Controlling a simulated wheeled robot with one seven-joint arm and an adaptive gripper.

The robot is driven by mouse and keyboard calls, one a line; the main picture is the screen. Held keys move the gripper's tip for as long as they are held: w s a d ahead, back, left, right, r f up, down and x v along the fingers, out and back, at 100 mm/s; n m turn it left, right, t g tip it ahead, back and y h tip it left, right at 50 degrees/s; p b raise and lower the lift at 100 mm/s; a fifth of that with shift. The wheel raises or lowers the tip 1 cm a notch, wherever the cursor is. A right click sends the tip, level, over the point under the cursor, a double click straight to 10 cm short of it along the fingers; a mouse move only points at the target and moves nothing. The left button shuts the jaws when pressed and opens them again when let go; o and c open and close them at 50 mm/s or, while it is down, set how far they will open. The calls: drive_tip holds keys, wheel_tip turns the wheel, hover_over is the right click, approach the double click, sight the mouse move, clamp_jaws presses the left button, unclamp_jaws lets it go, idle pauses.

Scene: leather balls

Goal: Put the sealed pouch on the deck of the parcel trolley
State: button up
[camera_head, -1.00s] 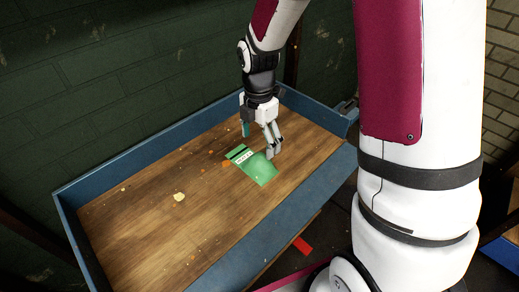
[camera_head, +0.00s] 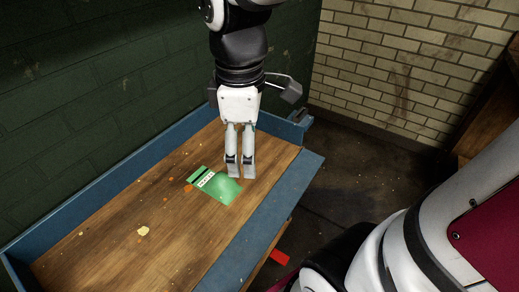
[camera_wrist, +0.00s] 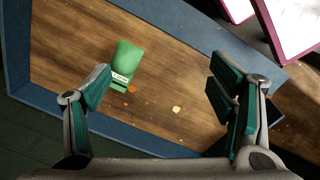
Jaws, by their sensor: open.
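The sealed pouch, a flat green packet (camera_head: 222,187) with a white label, lies on the wooden top of a blue-edged bench (camera_head: 105,243). My gripper (camera_head: 240,170) points down over the bench, just beyond the pouch's right end. In the wrist view the pouch (camera_wrist: 128,58) lies ahead of the open fingers (camera_wrist: 160,72), closer to the left one. The fingers are apart and hold nothing; their exact height over the wood is hard to tell. I cannot make out the parcel trolley or its deck for sure.
Raised blue rims (camera_head: 165,155) run along the bench's back and ends. Small orange and pale flecks (camera_head: 143,231) dot the wood. A red patch (camera_head: 279,257) shows below the front edge. Dark open floor (camera_head: 375,170) lies right of the bench, before a brick wall (camera_head: 400,75).

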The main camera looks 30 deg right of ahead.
drive_tip(key=s+r+m, duration=0.2)
drive_tip(key=s+m, duration=0.8)
drive_tip(key=s, duration=0.4)
drive_tip(key=shift+s+a+r+y, duration=0.25)
drive_tip(key=shift+s+a+y, duration=0.05)
drive_tip(key=shift+s, duration=0.05)
wheel_tip(320, 180, up, 18)
drive_tip(key=t+p, duration=0.3)
drive_tip(key=p, duration=1.3)
drive_tip(key=shift+r+t+p, duration=0.2)
drive_tip(key=shift+t+p, duration=0.1)
drive_tip(key=shift+p, duration=0.05)
drive_tip(key=shift+a, duration=0.1)
